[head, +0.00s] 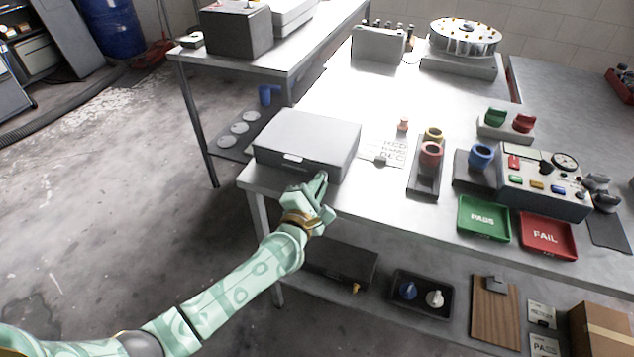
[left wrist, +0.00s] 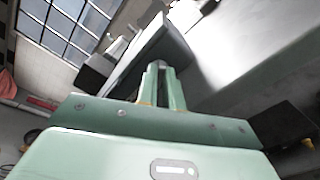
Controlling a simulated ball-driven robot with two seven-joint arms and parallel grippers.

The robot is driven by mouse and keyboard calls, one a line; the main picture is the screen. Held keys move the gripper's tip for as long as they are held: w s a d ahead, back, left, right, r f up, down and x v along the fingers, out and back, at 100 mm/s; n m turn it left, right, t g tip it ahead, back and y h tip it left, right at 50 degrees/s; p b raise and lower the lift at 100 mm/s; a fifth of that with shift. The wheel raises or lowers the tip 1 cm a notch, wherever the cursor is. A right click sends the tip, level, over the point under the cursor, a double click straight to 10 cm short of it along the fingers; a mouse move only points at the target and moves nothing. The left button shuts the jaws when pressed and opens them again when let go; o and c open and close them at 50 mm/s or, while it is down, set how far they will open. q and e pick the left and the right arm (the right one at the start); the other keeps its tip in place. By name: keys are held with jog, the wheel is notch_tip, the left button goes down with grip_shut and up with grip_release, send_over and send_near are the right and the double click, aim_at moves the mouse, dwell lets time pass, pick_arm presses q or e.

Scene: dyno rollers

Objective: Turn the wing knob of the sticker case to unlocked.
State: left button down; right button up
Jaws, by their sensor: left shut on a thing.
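The sticker case appears to be the flat grey box (head: 308,136) at the near left corner of the workbench, with a small white label on its front edge. Its lid is down. My left gripper (head: 323,180) is at the right part of the case's front face. Its fingers are closed together on something small at the front, which I take to be the wing knob; the fingers hide it, so its angle cannot be seen. In the left wrist view the fingertips (left wrist: 161,66) meet at the case's side (left wrist: 172,50). My right gripper is not in view.
Right of the case lie a printed sheet (head: 382,152), a holder with red and yellow rings, a control box (head: 545,185), and green (head: 484,219) and red (head: 548,236) trays. A dark case (head: 340,262) and a knob tray (head: 421,293) are on the lower shelf.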

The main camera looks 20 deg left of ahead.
pick_arm(q)
jog(key=m+p, duration=0.2)
jog(key=m, duration=0.1)
jog(key=shift+f+m+p, duration=0.2)
jog(key=shift+m+p, duration=0.4)
jog(key=shift+m, duration=0.9)
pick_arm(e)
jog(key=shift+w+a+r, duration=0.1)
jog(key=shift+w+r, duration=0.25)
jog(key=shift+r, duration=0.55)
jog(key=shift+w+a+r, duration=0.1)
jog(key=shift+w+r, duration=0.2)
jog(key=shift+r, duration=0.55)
pick_arm(q)
jog(key=shift+f, duration=0.1)
jog(key=c, duration=1.5)
grip_release()
jog(key=shift+s, duration=0.1)
jog(key=shift+c, duration=0.2)
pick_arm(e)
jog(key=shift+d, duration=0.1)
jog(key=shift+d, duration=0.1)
